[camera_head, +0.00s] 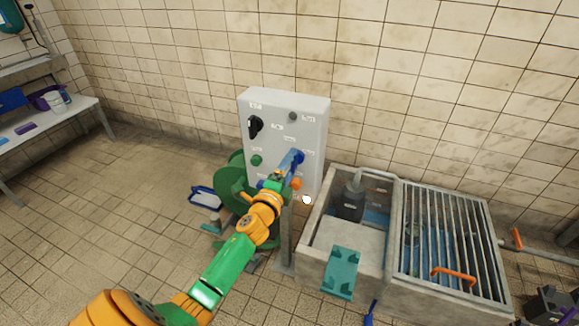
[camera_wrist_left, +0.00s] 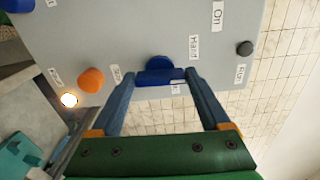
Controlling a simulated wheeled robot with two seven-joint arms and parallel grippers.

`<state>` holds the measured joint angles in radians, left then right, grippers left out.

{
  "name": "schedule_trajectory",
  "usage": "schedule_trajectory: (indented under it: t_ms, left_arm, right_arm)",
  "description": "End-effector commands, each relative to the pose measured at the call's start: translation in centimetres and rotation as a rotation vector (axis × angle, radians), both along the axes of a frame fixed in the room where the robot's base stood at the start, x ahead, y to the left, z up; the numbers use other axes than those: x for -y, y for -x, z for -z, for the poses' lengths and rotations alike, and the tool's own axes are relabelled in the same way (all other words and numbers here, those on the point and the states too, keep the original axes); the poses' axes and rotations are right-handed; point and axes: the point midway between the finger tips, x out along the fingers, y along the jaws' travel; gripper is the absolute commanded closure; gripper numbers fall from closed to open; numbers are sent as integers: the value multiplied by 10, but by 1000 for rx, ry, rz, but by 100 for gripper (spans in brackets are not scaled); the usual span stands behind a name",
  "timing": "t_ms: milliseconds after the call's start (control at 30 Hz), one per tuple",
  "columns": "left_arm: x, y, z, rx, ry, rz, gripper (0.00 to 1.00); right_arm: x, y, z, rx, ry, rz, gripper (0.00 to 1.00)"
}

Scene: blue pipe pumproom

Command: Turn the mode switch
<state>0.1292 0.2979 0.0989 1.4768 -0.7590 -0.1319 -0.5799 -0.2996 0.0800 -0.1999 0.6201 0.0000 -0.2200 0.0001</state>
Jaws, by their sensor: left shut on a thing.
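A light grey control panel (camera_head: 272,112) stands on a post by the tiled wall. A blue switch knob (camera_wrist_left: 158,64) sits on its face, with small white labels around it, one reading "Hand". In the head view the knob is mostly hidden by my left gripper (camera_head: 290,165), which reaches the panel's lower right part. In the left wrist view the blue fingers of my left gripper (camera_wrist_left: 161,77) stand on both sides of the knob's bar and are shut on it. The bar lies across between the fingertips. My right gripper is not in view.
The panel also has a black rotary handle (camera_head: 256,127), a green button (camera_head: 257,160), an orange knob (camera_wrist_left: 91,80) and a lit white lamp (camera_wrist_left: 69,100). A concrete basin with a metal grate (camera_head: 440,235) stands at right. A green reel (camera_head: 232,185) is behind my arm.

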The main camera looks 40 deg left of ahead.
Motion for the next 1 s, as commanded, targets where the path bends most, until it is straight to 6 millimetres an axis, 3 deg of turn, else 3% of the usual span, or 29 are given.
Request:
schedule_trajectory:
  t_ms: [667,700,767,1000]
  left_arm:
    - [0,0,1,14,63,0,76]
    - [0,0,1,14,63,0,17]
    - [0,0,1,14,62,0,1]
    - [0,1,1,14,61,0,0]
  right_arm:
    - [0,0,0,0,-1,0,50]
    - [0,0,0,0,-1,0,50]
    - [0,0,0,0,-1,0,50]
    - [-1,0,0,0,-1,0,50]
